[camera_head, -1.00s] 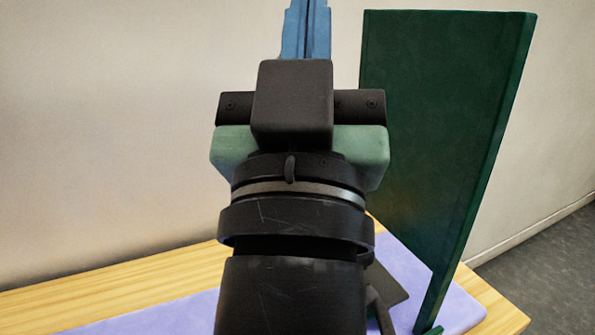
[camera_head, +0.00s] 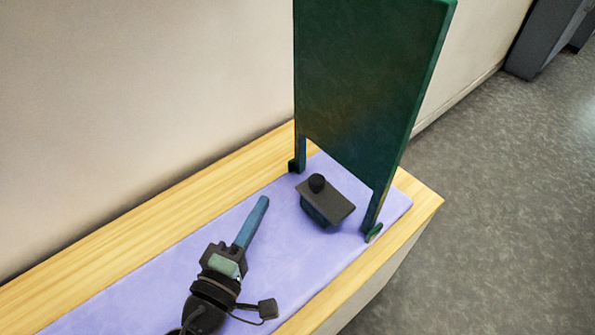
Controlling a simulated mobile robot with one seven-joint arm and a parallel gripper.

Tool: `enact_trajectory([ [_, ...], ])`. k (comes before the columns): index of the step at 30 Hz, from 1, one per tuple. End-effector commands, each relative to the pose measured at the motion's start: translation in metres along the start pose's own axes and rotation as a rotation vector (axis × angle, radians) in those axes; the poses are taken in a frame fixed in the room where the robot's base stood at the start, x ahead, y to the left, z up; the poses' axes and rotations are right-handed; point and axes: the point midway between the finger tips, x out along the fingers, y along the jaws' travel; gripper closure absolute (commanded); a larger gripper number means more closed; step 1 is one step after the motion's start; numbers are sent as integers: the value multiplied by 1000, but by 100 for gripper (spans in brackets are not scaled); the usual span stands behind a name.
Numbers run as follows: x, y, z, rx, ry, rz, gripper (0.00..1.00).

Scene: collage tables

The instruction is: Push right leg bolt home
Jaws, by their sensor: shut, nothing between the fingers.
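A tall dark green panel (camera_head: 372,80) stands upright on two short legs at the far end of the table. A darker piece (camera_head: 292,166) shows at the left leg (camera_head: 300,150). My gripper (camera_head: 263,201) has its long blue fingers shut together and empty. It is left of the right leg, apart from it, pointing up the picture. Its height over the mat is unclear.
A lilac mat (camera_head: 310,275) covers much of the wooden table (camera_head: 165,205). The wall is at left; the floor drops away at right.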

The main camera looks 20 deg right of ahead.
Motion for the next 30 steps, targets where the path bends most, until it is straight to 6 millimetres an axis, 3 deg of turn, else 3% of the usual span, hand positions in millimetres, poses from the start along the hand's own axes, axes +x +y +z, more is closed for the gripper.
enact_trajectory([
  [11, -4, -3, 2, -31, -3, 8, 100],
  [16, 4, -2, 2, -31, -4, 9, 100],
  [30, 91, -1, 2, -30, -6, 10, 100],
])
